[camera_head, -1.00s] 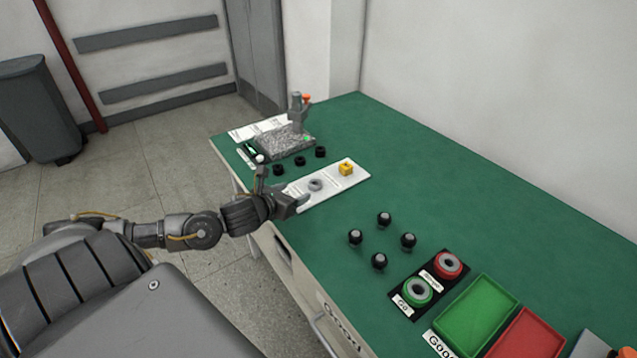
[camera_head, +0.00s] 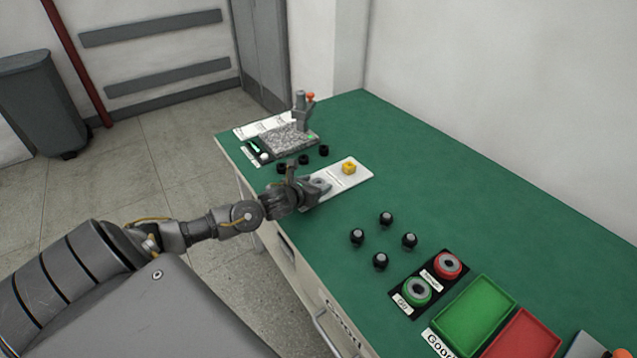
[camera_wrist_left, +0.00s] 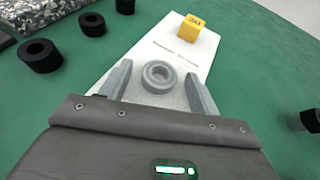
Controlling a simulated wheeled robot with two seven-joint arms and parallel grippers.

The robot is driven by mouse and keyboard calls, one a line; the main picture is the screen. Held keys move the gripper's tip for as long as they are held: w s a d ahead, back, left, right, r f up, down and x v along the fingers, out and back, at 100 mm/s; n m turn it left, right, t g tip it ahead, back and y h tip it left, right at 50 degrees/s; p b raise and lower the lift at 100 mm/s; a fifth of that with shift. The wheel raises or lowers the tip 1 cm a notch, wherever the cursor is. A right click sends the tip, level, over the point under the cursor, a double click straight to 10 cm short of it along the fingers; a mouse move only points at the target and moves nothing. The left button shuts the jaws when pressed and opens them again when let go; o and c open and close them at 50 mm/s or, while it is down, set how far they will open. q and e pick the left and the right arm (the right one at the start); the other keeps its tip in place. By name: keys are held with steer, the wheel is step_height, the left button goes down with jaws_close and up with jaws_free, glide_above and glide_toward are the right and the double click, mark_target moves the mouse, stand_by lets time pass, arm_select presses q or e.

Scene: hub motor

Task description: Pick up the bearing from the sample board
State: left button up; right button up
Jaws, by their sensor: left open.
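The bearing, a grey ring (camera_wrist_left: 159,76), lies on the white sample board (camera_wrist_left: 203,51). In the left wrist view it sits between the two fingers of my left gripper (camera_wrist_left: 160,88), a little ahead of its body; I cannot tell whether the fingers touch it. My left gripper is open. In the head view the left gripper (camera_head: 307,183) is over the near end of the board (camera_head: 357,180), and the bearing (camera_head: 319,183) is partly hidden by it. My right gripper is not in view.
A yellow block (camera_head: 348,167) stands on the board's far end. Several black rings (camera_wrist_left: 92,24) lie to its left, near a grey stone-like plate (camera_head: 287,138) with a clamp. Several black knobs (camera_head: 386,219), buttons and green and red trays (camera_head: 476,312) are to the right.

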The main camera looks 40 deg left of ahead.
arm_select(q)
steer(key=c, duration=1.1)
steer(key=shift+r, duration=0.1)
